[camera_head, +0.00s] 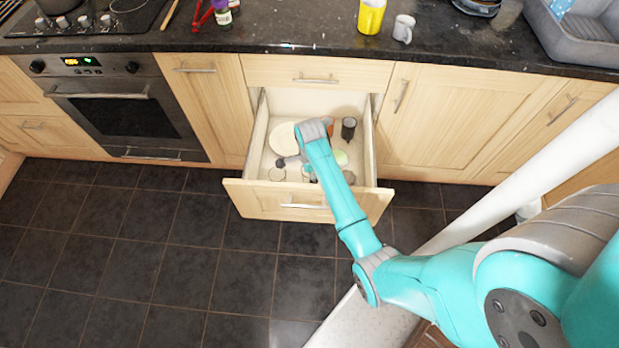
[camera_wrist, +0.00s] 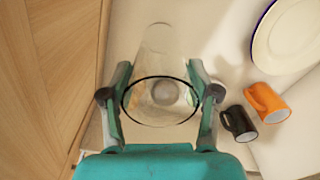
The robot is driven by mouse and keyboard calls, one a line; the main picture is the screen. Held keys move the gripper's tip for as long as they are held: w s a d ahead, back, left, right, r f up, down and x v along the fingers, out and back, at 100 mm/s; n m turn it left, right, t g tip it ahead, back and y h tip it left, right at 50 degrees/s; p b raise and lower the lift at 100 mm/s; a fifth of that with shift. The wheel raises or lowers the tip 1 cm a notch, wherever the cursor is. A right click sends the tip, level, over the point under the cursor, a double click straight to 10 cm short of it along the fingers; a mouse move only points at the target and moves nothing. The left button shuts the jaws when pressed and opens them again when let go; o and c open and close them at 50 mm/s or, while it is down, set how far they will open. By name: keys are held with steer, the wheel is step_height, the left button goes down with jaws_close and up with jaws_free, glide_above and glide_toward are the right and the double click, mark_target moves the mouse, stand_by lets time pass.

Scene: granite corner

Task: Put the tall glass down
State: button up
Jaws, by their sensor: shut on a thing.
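The clear tall glass (camera_wrist: 162,60) is between the two fingers of my gripper (camera_wrist: 160,98) in the wrist view, its dark-outlined round rim towards the camera and its far end narrowing away. My gripper is shut on it. In the head view my gripper (camera_head: 287,163) is low inside the open drawer (camera_head: 372,160), near its front left part. A faint clear round shape beside it looks like the glass, partly hidden. I cannot tell whether its base touches the drawer floor.
In the drawer, a white plate (camera_head: 285,138) lies behind my gripper; an orange mug (camera_wrist: 267,102) and a black mug (camera_wrist: 240,123) stand beside each other. A pale green item (camera_head: 341,157) is at the right. The wooden drawer front (camera_wrist: 45,80) is close to the glass.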

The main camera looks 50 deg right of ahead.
steer(key=shift+f, duration=1.95)
steer(key=o, duration=1.3)
steer(key=shift+f, duration=0.15)
steer(key=shift+o, duration=0.2)
step_height(320, 180, up, 12)
